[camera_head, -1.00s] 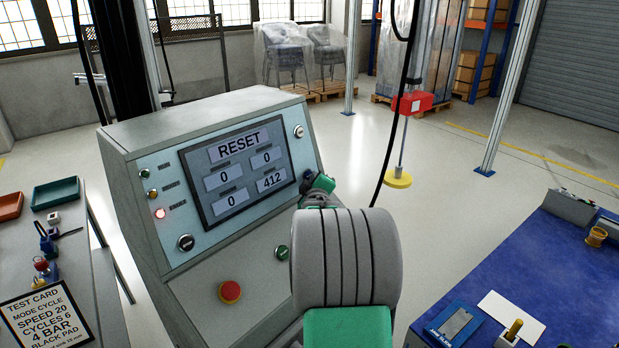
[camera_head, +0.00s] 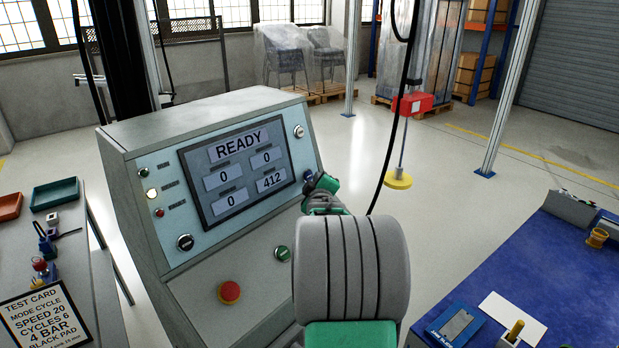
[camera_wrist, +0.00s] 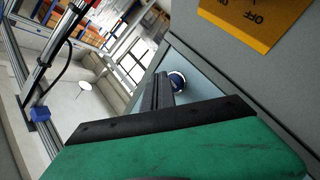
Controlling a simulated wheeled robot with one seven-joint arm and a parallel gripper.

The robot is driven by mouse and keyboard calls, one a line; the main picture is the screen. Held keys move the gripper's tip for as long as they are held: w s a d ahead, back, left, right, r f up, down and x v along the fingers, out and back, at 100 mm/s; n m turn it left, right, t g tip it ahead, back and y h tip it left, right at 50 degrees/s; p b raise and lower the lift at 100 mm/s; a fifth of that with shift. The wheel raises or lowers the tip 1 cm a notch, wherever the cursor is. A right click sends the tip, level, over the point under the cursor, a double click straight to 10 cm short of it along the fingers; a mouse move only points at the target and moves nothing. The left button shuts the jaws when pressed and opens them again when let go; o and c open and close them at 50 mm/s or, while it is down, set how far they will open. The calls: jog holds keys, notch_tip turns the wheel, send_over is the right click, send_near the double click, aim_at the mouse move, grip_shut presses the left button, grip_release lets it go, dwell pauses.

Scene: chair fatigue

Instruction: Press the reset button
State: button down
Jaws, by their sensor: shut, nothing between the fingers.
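The grey control console (camera_head: 150,135) stands in front of me, and its screen (camera_head: 238,165) reads READY. A blue button (camera_head: 309,175) sits at the right end of the console face. It also shows in the wrist view (camera_wrist: 177,82) with a pale ring, partly hidden by my fingers. I take it for the reset button, but its label does not show. My gripper (camera_head: 316,184) is shut and empty beside the button. In the wrist view the dark fingertips (camera_wrist: 163,80) are close to the button; I cannot tell whether they touch it.
A blue bench (camera_head: 500,285) stands right. A cable (camera_head: 392,130) hangs behind my arm.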

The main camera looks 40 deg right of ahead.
jog(key=s, duration=0.3)
jog(key=s+r, duration=0.1)
jog(key=s, duration=0.1)
jog(key=shift+d+r+b, duration=0.1)
jog(key=shift+d+b, duration=0.15)
jog(key=shift+b, duration=0.1)
jog(key=shift+w, duration=0.1)
dwell(0.5)
jog(key=a+g+y+p, duration=0.1)
jog(key=a+y, duration=0.1)
jog(key=a, duration=0.6)
jog(key=w+a+f+g+y+p, duration=0.1)
jog(key=a+y+p, duration=0.1)
jog(key=a, duration=0.7)
jog(key=a+m+y+p, duration=0.1)
jog(key=a+y, duration=0.2)
jog(key=a, duration=0.6)
jog(key=shift+w+f+g+y+p, duration=0.25)
jog(key=shift+g+y+p, duration=0.1)
jog(key=shift+g+y, duration=0.05)
jog(key=s+a+f+m+g+y+p, duration=0.2)
jog(key=s+a+g, duration=0.4)
jog(key=s+a, duration=1.1)
jog(key=shift+f+y+p, duration=0.2)
jog(key=shift+y+p, duration=0.3)
